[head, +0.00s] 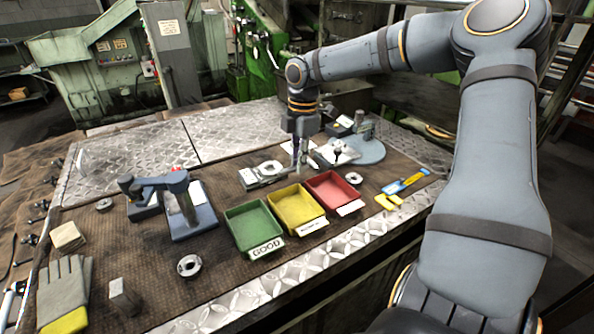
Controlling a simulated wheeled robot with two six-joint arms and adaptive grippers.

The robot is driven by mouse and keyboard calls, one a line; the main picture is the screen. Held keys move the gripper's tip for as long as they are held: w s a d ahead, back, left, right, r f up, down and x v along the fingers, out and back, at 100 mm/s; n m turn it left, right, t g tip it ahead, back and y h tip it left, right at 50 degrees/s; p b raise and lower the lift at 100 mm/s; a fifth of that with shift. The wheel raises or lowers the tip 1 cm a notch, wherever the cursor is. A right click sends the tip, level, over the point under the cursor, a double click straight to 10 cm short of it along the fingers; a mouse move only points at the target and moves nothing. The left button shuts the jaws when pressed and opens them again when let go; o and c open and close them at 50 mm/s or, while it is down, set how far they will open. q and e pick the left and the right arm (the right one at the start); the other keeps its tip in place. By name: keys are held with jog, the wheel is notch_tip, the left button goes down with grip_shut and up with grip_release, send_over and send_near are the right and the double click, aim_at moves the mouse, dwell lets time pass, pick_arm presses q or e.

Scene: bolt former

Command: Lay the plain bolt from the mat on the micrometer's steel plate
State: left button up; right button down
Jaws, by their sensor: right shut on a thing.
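My right gripper (301,172) points down over the back middle of the brown mat (160,255), behind the yellow tray. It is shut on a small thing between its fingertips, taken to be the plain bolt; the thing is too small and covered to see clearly. A flat grey steel piece with a round ring on it (262,175) lies just left of the fingertips. A blue-grey C-framed instrument (172,204) on a blue base stands at the left. I cannot tell for sure which piece is the micrometer's plate. My left gripper is not in view.
Green (256,228), yellow (296,206) and red (332,191) trays stand in a row in front of my gripper. A gauge stand (366,148) stands behind to the right. A blue and yellow caliper-like tool (404,187) lies at the right. Gloves (64,291) lie front left.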

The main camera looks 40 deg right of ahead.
notch_tip(320, 180, down, 3)
jog(key=shift+w+a+f, duration=0.1)
jog(key=shift+a, duration=0.05)
jog(key=shift+w+f, duration=0.1)
jog(key=shift+f, duration=0.1)
jog(key=c, duration=1.7)
grip_release()
jog(key=shift+f, duration=0.15)
jog(key=shift+o, duration=0.2)
